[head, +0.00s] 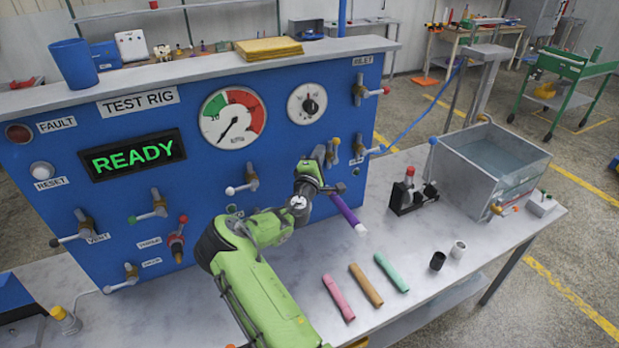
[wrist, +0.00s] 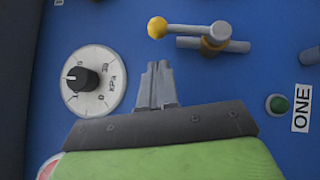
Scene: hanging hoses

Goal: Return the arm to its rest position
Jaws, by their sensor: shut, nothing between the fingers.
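My gripper (head: 318,156) is in front of the right part of the blue test rig panel (head: 290,135). It also shows in the wrist view (wrist: 157,75), with its two grey fingers together and nothing between them. Near it in the head view, a purple hose (head: 346,212) with a pale end slants down to the right.
Pink (head: 338,298), orange (head: 366,286) and teal (head: 391,272) hoses lie on the metal bench (head: 420,235). A water tank (head: 490,165) and a black stand (head: 411,195) are to the right. Several valve handles jut from the panel. The screen (head: 133,155) reads READY.

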